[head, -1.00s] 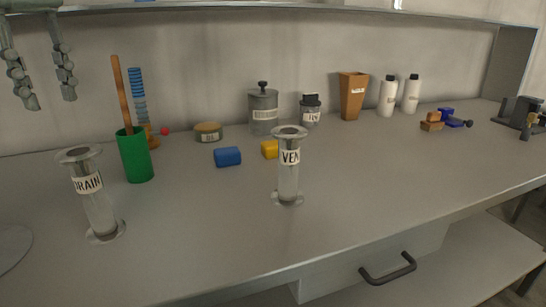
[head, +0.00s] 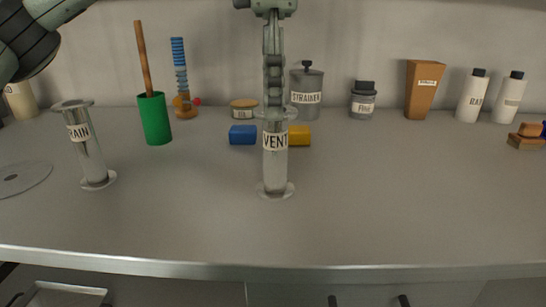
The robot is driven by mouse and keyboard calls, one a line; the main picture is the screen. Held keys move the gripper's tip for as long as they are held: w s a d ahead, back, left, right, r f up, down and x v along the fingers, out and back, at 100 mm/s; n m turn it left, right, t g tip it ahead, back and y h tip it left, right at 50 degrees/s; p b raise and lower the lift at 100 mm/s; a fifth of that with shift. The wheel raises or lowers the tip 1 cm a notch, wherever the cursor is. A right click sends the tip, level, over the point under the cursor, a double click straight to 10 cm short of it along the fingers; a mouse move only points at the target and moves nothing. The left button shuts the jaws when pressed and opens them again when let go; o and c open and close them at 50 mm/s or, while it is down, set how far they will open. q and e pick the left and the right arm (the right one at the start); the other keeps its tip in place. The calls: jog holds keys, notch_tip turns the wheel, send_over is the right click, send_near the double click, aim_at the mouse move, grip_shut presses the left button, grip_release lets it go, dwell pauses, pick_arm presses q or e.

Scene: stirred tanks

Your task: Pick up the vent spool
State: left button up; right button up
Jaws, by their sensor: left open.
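The vent spool (head: 275,170), a clear cylinder with flanged ends and a white "VENT" label, stands upright on the grey bench in the middle of the head view. My left gripper (head: 273,112) points straight down at its top, seen edge-on, with its fingers in front of the top flange and hiding much of it. The gripper is open; whether it touches the spool cannot be told. A similar spool labelled as the drain (head: 88,155) stands to the left. My right gripper is not in view.
Blue (head: 243,135) and yellow (head: 300,135) blocks lie just behind the vent spool. A green cup (head: 154,118) with a wooden stick stands left. A strainer canister (head: 307,95), a small jar (head: 363,100) and a brown tapered container (head: 424,90) line the back. The bench front is clear.

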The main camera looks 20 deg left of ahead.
aim_at(276, 154)
pick_arm(q)
jog(key=f, duration=0.3)
jog(key=shift+w+d, duration=0.15)
jog(key=shift+d, duration=0.05)
jog(key=shift+f, duration=3.55)
jog(key=c, duration=1)
jog(key=shift+r, duration=0.1)
jog(key=shift+c, duration=0.2)
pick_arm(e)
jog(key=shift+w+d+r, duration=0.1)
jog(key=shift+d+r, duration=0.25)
